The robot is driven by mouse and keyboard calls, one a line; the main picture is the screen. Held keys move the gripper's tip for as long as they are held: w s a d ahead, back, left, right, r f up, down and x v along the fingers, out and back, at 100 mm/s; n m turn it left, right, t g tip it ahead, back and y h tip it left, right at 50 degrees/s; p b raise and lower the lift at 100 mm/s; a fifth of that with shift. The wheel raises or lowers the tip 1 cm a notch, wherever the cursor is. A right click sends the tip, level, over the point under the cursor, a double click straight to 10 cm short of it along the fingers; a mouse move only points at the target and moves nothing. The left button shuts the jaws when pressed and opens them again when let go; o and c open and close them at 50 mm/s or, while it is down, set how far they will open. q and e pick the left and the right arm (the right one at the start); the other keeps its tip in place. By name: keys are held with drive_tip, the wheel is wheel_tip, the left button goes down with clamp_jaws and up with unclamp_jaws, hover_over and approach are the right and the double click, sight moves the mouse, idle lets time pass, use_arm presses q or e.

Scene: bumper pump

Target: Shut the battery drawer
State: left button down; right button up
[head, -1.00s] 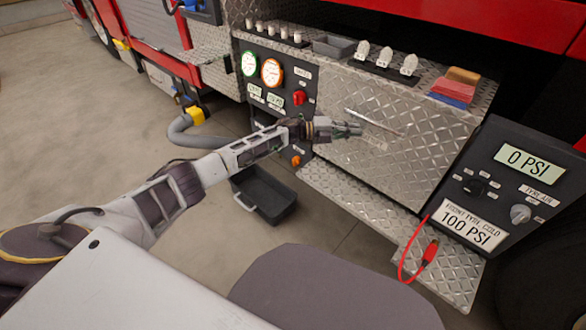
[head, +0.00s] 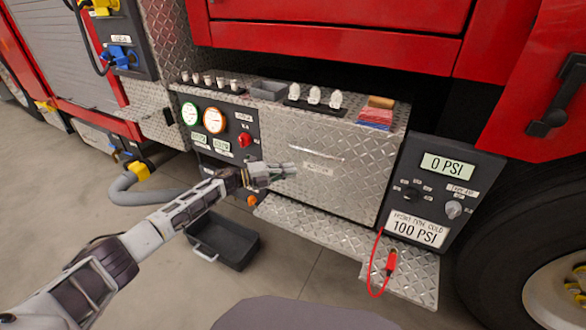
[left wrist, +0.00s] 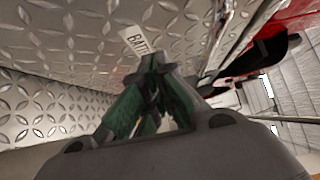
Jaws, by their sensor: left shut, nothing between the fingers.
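The battery drawer (head: 345,185) has a diamond-plate front with a thin bar handle (head: 318,153) and a white label (head: 320,168). In the head view its front looks about level with the counter edge above; I cannot tell whether it is fully shut. My left gripper (head: 294,170) is shut and empty in front of the drawer, just left of the label and below the handle. In the left wrist view the closed fingers (left wrist: 152,70) point at the plate (left wrist: 75,50) near the partly hidden label (left wrist: 133,40). Contact is unclear. My right gripper is not in view.
A gauge panel (head: 225,125) with knobs is left of the drawer. A tyre-air console (head: 440,195) with a red lead (head: 391,262) is at the right. A plated step (head: 320,233) juts out below. A dark bin (head: 222,242) sits on the floor.

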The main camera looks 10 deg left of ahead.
use_arm(q)
drive_tip(key=p+v, duration=0.1)
drive_tip(key=v, duration=0.7)
drive_tip(key=shift+p, duration=0.3)
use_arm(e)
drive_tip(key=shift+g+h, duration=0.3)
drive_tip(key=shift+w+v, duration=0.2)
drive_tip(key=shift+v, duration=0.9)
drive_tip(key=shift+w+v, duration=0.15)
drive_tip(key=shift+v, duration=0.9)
use_arm(q)
drive_tip(key=shift+r, duration=0.1)
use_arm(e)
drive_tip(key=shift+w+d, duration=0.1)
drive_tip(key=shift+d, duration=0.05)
